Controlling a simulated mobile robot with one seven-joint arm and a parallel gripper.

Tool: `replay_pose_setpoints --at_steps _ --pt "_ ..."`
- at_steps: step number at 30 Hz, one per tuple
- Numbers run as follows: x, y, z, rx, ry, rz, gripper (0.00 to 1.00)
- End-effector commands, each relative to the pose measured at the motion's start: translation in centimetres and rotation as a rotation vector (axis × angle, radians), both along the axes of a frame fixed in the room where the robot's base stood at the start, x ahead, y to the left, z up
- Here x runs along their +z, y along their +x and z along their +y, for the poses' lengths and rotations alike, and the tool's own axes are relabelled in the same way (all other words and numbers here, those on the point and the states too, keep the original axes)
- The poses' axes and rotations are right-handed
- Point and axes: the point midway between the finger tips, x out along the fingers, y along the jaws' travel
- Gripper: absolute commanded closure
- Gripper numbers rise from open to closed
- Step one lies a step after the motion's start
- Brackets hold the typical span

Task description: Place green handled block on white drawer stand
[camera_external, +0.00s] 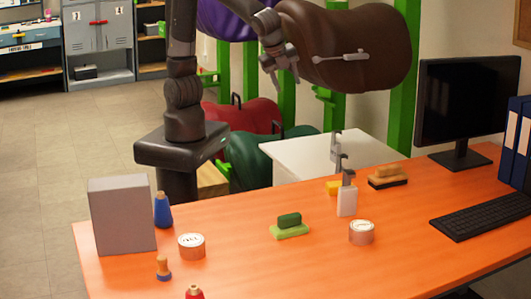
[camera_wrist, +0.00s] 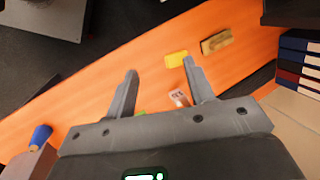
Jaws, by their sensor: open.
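The green handled block (camera_external: 289,226) has a light green base and a darker green top. It sits on the orange table, near the middle in the external view. In the wrist view only a small green bit (camera_wrist: 141,113) shows between my fingers, mostly hidden by my gripper. The white drawer stand (camera_external: 305,152) stands behind the table's far edge in the external view, its bare top partly visible and its front mostly hidden. My gripper (camera_external: 283,82) is raised high above the stand and table, open and empty; its two spread fingers show in the wrist view (camera_wrist: 165,80).
On the orange table (camera_external: 240,255), a white dispenser bottle (camera_external: 347,200), a yellow block (camera_external: 334,187), a brush (camera_external: 387,178) and a round tin (camera_external: 362,232) lie right of the block. A grey box (camera_external: 122,215), blue bottle (camera_external: 162,212) and another tin (camera_external: 191,246) are left.

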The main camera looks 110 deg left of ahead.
Motion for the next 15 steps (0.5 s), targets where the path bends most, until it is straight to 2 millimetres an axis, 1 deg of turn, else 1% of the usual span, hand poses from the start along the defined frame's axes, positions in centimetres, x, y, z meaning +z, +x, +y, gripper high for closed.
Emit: replay_pose_setpoints --at_steps 1,5,6,11,15 --pt "-0.8 1.1 -1.4 -0.050 0.040 0.022 0.51" --pt "-2.6 3.5 -4.7 -0.179 0.149 0.070 0.51" --pt "-3.2 4.2 -5.8 -0.219 0.183 0.084 0.51" --pt "-6.0 6.5 -10.4 -0.375 0.325 0.135 0.51" --pt "-8.8 8.0 -14.8 -0.510 0.451 0.173 0.51"
